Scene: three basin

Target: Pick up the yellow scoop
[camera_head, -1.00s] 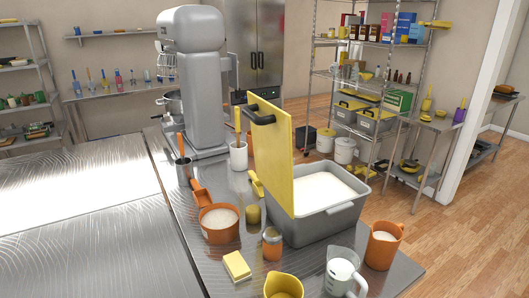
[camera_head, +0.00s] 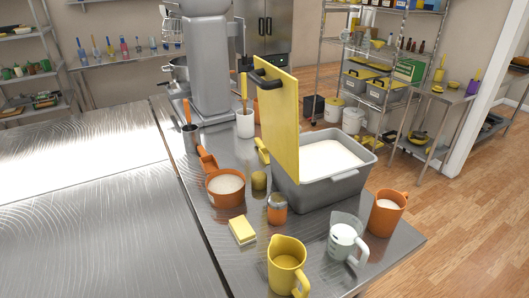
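A yellow object with a handle-like shape (camera_head: 262,151) lies on the steel counter beside the grey bin; it may be the yellow scoop, but it is small and partly hidden by the upright yellow lid (camera_head: 285,112). The grey bin (camera_head: 322,193) holds white powder, and the lid with a dark handle stands up at its left side. A yellow jug (camera_head: 287,266) with a handle stands at the counter's front. Neither of my grippers shows in the head view.
An orange pot (camera_head: 226,190) of white powder, an orange-capped jar (camera_head: 277,209), a yellow sponge (camera_head: 242,230), a clear jug (camera_head: 345,240) and an orange jug (camera_head: 387,213) crowd the counter. A grey mixer (camera_head: 206,70) stands behind. The left steel table (camera_head: 110,220) is bare.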

